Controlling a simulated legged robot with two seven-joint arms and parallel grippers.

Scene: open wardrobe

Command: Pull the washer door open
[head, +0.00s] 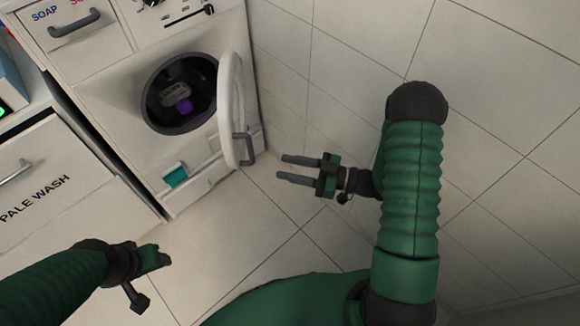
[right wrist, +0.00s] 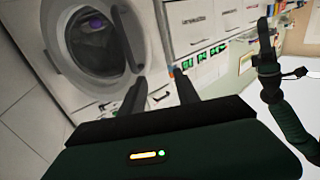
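The washer (head: 110,110) stands at the upper left of the head view. Its round white door (head: 231,110) stands open, swung out to the right, with a grey handle (head: 242,147) near its lower outer edge. The drum opening (head: 150,110) shows, with a grey item and a purple item inside. My right gripper (head: 281,168) is open and empty, to the right of the door handle and apart from it. In the right wrist view its fingers (right wrist: 160,98) are spread, with the washer beyond. My left gripper (head: 155,275) is at the lower left, away from the door; its finger gap is unclear.
A soap drawer (head: 75,28) is above left of the drum. A drawer marked PALE WASH (head: 40,185) is at the left. A tiled wall (head: 340,60) runs along the right side. The tiled floor (head: 240,235) before the washer is clear.

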